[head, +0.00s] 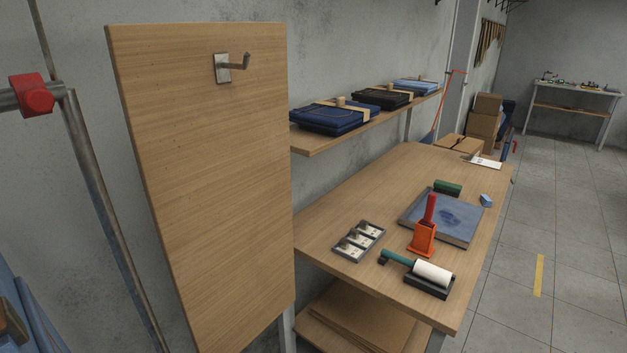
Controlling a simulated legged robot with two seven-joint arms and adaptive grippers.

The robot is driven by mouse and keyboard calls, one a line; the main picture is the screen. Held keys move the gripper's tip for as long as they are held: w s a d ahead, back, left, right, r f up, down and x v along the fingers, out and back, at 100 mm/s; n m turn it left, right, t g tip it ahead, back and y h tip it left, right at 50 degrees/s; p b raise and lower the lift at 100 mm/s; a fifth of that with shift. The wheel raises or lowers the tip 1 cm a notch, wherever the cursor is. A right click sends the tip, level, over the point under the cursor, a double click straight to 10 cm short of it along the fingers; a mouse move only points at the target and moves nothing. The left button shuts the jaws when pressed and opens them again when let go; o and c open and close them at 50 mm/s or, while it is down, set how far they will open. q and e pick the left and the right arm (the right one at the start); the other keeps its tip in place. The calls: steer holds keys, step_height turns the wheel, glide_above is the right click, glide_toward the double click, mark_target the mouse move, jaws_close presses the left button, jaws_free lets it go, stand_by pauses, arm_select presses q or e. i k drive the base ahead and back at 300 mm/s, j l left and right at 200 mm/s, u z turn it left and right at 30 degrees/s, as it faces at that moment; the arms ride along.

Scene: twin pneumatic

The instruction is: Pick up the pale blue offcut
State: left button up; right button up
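A small pale blue piece (486,200), which looks like the offcut, lies on the wooden workbench (330,225) near its right edge. It is just beyond the right corner of a grey-framed board with a blue patch (463,222). It is small in the picture, so its exact shape is hard to tell. Neither of my grippers shows in the head view.
On the bench are an orange holder with a red-handled tool (424,238), a white roller on a dark tray (433,274), a grey slotted tray (359,241) and a green block (447,187). A tall wooden panel with a hook (205,170) stands left. Floor right of the bench is clear.

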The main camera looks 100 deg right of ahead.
mark_target(487, 202)
steer(key=z, duration=4.25)
